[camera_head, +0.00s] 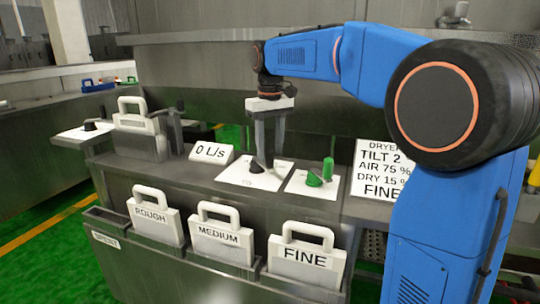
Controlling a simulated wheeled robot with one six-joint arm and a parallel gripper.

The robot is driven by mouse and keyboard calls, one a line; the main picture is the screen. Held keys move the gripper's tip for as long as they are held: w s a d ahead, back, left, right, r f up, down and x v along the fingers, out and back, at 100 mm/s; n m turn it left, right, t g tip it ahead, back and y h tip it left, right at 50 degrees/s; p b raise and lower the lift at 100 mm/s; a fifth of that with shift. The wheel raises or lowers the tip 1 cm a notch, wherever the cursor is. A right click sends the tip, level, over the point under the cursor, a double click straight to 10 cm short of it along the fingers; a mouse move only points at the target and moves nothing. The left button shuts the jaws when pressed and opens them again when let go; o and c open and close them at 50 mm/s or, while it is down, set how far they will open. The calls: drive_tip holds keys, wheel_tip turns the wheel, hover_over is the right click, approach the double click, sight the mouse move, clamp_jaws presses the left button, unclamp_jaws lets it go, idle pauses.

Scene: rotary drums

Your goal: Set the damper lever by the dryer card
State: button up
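The dryer card (381,170) stands at the right of the bench and reads TILT 2, AIR 75 %, DRY 15 %, FINE; my arm covers part of its right side. A white plate (235,172) on the bench carries a small black lever (257,166). A second plate (302,188) carries a green lever (320,176). Neither plate's label is readable, so I cannot tell which lever is the damper. My gripper (267,160) points down over the black lever's plate. Its fingers partly hide that plate; whether they touch the lever is unclear.
A display (211,153) reads 0 L/s. White-handled screens marked ROUGH (156,218), MEDIUM (222,235) and FINE (305,259) stand in the front rack. Another white-handled piece (138,125) sits in a holder at left, beside another black knob (90,127).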

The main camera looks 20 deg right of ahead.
drive_tip(key=shift+f, duration=1.25)
clamp_jaws()
